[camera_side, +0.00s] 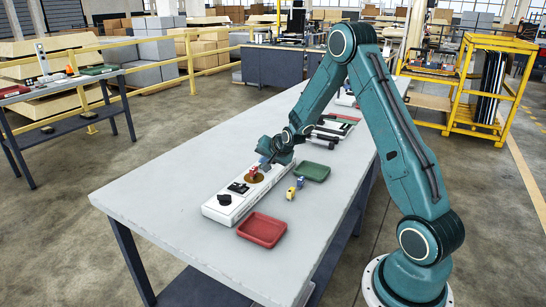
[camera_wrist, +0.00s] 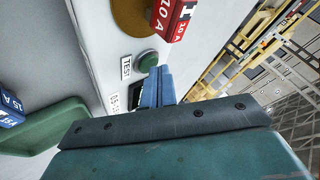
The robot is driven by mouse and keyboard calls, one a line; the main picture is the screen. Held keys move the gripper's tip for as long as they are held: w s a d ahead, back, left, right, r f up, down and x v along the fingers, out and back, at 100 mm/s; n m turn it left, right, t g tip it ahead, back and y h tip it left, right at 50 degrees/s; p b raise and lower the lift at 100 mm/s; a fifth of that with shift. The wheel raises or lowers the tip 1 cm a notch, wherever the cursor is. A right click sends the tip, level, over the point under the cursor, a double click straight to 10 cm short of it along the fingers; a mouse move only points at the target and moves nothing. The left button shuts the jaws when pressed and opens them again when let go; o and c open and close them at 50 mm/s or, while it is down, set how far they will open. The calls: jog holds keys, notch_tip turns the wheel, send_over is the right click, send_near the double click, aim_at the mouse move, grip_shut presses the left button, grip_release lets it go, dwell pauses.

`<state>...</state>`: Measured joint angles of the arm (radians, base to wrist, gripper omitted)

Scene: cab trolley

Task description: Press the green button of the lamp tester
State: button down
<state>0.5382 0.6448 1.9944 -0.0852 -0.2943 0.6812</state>
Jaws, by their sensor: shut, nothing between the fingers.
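The lamp tester is a long white box (camera_side: 226,208) on the grey table in the side view. Its green button (camera_wrist: 148,60) sits beside a TEST label (camera_wrist: 126,68) in the wrist view. My gripper (camera_wrist: 159,70) is shut and empty, its blue fingertips at the lower right edge of the button. I cannot tell whether they touch it. In the side view my gripper (camera_side: 266,163) is at the far end of the box and hides the button. A red 10 A block (camera_wrist: 171,18) stands on a brass disc (camera_wrist: 130,14) close to the button.
The box also carries a black knob (camera_side: 224,200) and a black part (camera_side: 238,187). A red tray (camera_side: 262,231), a green tray (camera_side: 312,171), a yellow block (camera_side: 290,194) and a blue block (camera_side: 300,183) lie beside it. The table's near left is clear.

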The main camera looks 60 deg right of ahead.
jog(key=shift+f, duration=0.2)
dwell(0.3)
jog(key=shift+r, duration=1)
jog(key=shift+r, duration=0.1)
jog(key=shift+r, duration=2.4)
jog(key=shift+a, duration=0.1)
